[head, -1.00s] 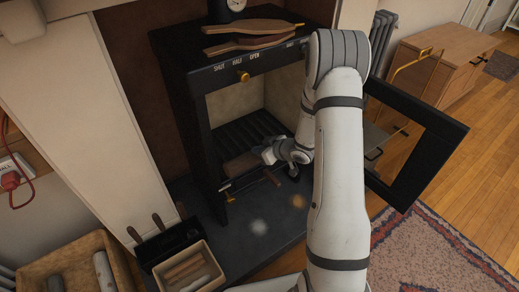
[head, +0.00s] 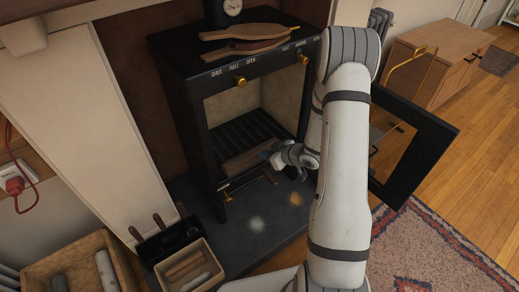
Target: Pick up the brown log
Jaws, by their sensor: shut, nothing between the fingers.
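A brown log (head: 243,162) lies in the front of the open black stove (head: 198,120), just behind its front lip and in front of the dark grate bars. My gripper (head: 266,156) is at the right end of the log, at the stove's mouth. Its fingers look closed with nothing held. The fingertips are small and partly dark, so I cannot tell whether they touch the log.
The stove door (head: 425,150) stands open at right, beyond my arm. A log basket (head: 35,272), a kindling box (head: 160,268) and a black tool holder (head: 158,246) stand at lower left. Wooden bellows (head: 250,45) lie on the stove top. The dark hearth (head: 225,240) is mostly clear.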

